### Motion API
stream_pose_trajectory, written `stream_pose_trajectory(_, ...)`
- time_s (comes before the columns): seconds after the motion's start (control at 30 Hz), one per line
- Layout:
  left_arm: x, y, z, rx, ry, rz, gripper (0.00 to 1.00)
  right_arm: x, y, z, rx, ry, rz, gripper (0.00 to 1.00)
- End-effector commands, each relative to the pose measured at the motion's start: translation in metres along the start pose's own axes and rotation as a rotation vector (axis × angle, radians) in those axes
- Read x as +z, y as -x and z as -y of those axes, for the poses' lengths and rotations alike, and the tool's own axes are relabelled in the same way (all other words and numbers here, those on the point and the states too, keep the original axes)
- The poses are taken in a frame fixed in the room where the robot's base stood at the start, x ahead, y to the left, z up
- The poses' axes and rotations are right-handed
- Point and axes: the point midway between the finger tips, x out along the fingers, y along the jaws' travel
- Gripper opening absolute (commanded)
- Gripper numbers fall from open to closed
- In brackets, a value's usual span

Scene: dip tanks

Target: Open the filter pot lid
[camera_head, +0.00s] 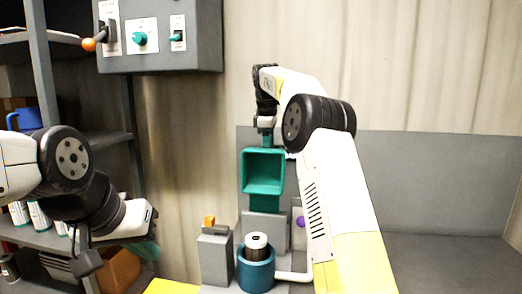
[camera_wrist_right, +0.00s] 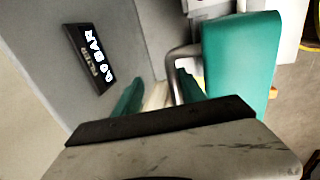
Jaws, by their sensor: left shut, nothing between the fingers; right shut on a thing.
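A green, box-shaped hollow part (camera_head: 263,171), which looks like the filter pot lid, stands raised at the back with its open side facing me. A green piece (camera_head: 262,201) sits below it, above a grey block (camera_head: 266,228). My right gripper (camera_head: 267,137) is above the lid, partly hidden by my arm. In the right wrist view, its green fingers (camera_wrist_right: 158,95) are shut on a grey bent handle (camera_wrist_right: 173,68) beside a green block (camera_wrist_right: 241,60). My left gripper (camera_head: 148,252) is at the lower left, shut and empty, well away from the lid.
A blue round pot (camera_head: 256,277) holds a black-and-white cylinder (camera_head: 257,246), beside a white pipe (camera_head: 294,277) and grey box (camera_head: 214,259). A control box (camera_head: 160,40) hangs upper left. A display (camera_wrist_right: 90,58) reads 0.0 bar. Shelves (camera_head: 50,236) stand left.

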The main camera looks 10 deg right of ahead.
Motion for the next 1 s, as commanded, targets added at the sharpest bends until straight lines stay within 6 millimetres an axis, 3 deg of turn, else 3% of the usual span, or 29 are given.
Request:
stream_pose_trajectory(0.57, 0.0, 0.0, 0.0, 0.0, 0.0, 0.0, 0.0, 0.002, 0.038, -0.011, 0.016, -0.005, -0.001, 0.34)
stream_pose_trajectory(1.0, 0.0, 0.0, 0.0, 0.0, 0.0, 0.0, 0.0, 0.005, 0.045, 0.021, 0.005, 0.0, 0.0, 0.34)
